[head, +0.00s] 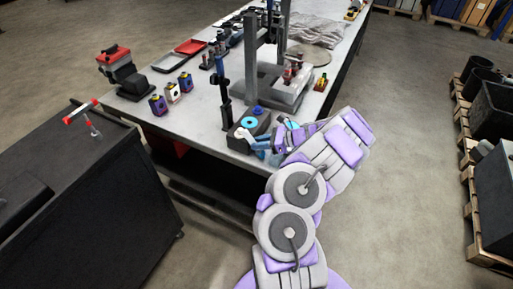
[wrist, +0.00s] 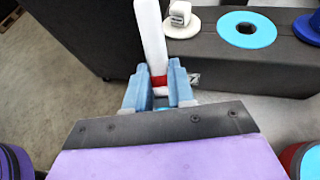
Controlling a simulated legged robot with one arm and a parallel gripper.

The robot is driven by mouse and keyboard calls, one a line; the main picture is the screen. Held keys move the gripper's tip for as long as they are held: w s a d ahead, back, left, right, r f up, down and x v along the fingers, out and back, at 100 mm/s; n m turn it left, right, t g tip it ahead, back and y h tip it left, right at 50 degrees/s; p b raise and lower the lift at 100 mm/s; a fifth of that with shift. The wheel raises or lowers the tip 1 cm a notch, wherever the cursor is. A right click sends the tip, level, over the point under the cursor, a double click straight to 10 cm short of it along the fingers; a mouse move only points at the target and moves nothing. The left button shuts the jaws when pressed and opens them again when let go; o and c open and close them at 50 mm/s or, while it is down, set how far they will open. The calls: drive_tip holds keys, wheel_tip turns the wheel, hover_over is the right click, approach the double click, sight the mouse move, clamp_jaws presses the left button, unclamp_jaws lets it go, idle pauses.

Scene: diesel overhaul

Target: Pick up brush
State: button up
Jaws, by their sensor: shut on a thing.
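The brush (wrist: 150,35) shows in the wrist view as a long white piece with a red band near its lower end. It rises between the two blue fingers of my gripper (wrist: 158,78), which is shut on it around the red band. Its lower end is partly hidden by the fingers and the gripper body. In the head view my gripper (head: 262,145) is at the near edge of the workbench, beside a dark block (head: 262,128); the brush is too small there to make out clearly.
The dark block carries a cyan ring (wrist: 247,30) and a white knob (wrist: 181,15). The workbench (head: 205,125) also holds several small bottles (head: 172,92), a red-topped machine (head: 115,65), trays and a post stand (head: 251,60). A black cabinet (head: 95,190) stands at left; open floor lies right.

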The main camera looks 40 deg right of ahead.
clamp_jaws()
wheel_tip(320, 180, up, 13)
drive_tip(key=p, duration=0.6)
